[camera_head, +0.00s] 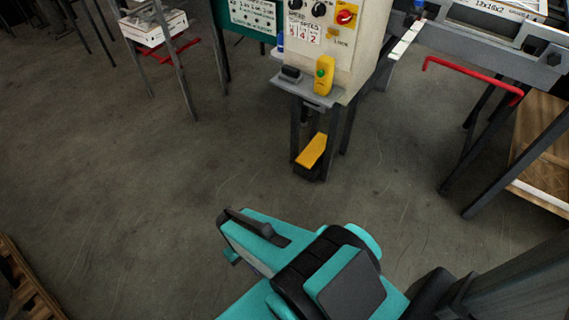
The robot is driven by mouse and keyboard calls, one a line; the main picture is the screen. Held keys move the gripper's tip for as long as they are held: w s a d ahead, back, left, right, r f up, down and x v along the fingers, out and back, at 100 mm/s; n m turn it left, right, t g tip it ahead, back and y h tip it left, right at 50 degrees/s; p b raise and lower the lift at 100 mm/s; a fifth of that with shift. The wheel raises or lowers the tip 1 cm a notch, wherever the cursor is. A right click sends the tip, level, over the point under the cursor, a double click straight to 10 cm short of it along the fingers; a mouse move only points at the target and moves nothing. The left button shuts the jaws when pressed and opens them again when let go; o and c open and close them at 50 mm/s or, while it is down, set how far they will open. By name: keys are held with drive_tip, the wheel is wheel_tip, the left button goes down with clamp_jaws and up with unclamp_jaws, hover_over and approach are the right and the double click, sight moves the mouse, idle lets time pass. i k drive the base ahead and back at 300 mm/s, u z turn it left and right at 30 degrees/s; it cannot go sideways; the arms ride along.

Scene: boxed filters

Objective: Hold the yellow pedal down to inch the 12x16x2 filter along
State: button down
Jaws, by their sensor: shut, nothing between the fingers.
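The yellow pedal (312,150) sits low on a dark base near the floor, at the foot of the control cabinet's stand, and nothing touches it. A white box (497,8) at the top right lies on the grey conveyor frame (470,42); its label ends in "x2", but the first digits are too small to read surely. Teal and black links of my arm fill the bottom middle, well short of the pedal. My gripper's fingers cannot be made out.
The control cabinet (345,30) carries knobs and a red switch; a yellow button box (325,75) sits on its shelf. A red bent bar (470,75) juts out at right. Another white box (153,30) stands on a left rack. Open concrete floor (150,180) lies between.

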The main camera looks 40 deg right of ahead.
sight(307, 158)
drive_tip(key=z, duration=0.2)
drive_tip(key=k, duration=0.2)
drive_tip(key=u, duration=1.85)
drive_tip(key=k, duration=0.25)
drive_tip(key=u, duration=1.5)
drive_tip(key=k, duration=1.5)
drive_tip(key=z, duration=0.05)
